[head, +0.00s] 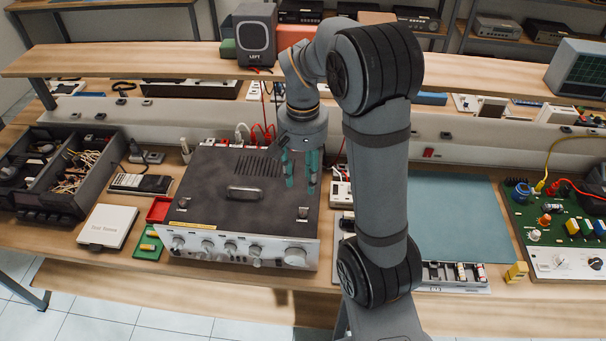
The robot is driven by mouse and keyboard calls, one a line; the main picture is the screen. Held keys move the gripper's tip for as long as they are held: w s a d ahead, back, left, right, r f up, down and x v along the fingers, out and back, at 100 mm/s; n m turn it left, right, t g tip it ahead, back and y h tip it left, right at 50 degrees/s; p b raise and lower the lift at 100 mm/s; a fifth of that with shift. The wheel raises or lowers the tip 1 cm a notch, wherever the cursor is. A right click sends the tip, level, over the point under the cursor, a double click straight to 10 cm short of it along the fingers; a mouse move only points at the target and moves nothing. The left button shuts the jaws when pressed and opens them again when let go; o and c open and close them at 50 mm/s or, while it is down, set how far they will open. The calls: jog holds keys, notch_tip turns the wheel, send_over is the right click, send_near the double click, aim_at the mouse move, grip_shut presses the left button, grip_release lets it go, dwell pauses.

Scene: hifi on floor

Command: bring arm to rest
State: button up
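My arm rises from the bottom centre, bends over at the upper shelf and points its end down at the bench. My gripper (301,180) has teal fingers and hangs over the right part of the grey amplifier (240,200). The two fingers are apart, with nothing visible between them. I cannot tell from this view how far the fingertips are above the amplifier's top. The amplifier has a handle on its top and several knobs along its front.
A speaker (255,36) stands on the upper shelf (150,62), close left of my arm. A teal mat (455,215) lies empty at the right. A circuit board (560,225) with cables is at far right. A dark parts box (60,165) is at left.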

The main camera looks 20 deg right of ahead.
aim_at(303, 211)
jog(key=shift+r, duration=0.1)
dwell(0.4)
notch_tip(303, 211, down, 12)
jog(key=shift+s+f, duration=0.1)
jog(key=shift+f, duration=0.1)
jog(key=shift+r+m+p, duration=0.3)
jog(key=shift+m+p, duration=0.05)
jog(key=shift+m, duration=0.15)
jog(key=shift+m+p, duration=0.3)
jog(key=shift+m, duration=0.5)
jog(key=shift+f, duration=0.1)
